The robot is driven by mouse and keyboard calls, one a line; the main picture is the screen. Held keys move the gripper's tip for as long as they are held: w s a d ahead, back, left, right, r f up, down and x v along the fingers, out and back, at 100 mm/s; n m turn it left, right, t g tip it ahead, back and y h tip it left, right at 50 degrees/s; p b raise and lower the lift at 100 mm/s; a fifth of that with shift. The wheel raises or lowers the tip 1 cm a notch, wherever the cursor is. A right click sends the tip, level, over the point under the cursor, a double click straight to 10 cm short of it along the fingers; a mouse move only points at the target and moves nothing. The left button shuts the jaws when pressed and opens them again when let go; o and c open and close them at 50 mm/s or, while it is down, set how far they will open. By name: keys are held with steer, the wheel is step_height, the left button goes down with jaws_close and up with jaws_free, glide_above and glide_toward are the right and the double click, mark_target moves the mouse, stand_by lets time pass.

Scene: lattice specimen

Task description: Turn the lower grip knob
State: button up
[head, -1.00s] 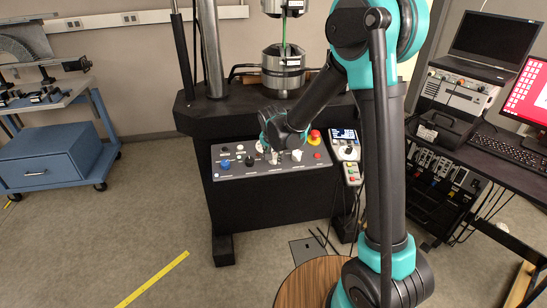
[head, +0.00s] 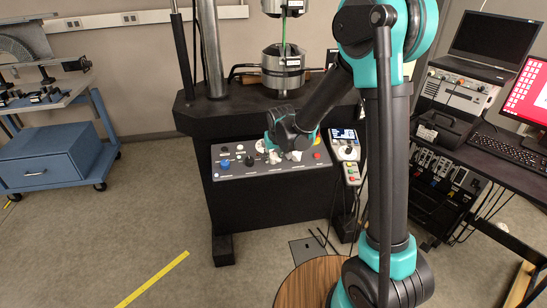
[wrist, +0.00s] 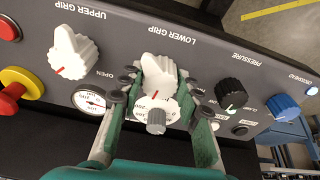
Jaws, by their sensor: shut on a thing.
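The lower grip knob (wrist: 158,72) is a white fluted knob on the dark control panel (head: 230,168), under the "LOWER GRIP" label in the wrist view. My gripper (wrist: 158,80) is shut on it, with one greenish finger on each side and dark pads near the knob's sides. A red mark shows on the knob's near edge. In the head view my gripper (head: 277,153) is at the panel, and its wrist partly hides the knob there.
The similar white upper grip knob (wrist: 72,52) is to the left in the wrist view. A dial with a grey knob (wrist: 156,118) lies between my fingers.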

steer(key=n, duration=0.5)
steer(key=shift+n+g+y, duration=0.3)
steer(key=shift+y, duration=0.1)
steer(key=n, duration=0.4)
steer(key=shift+n+g, duration=0.4)
steer(key=o, duration=1.1)
steer(key=shift+o, duration=0.2)
steer(key=shift+r, duration=0.1)
steer(key=v, duration=1.2)
steer(key=shift+d, duration=0.25)
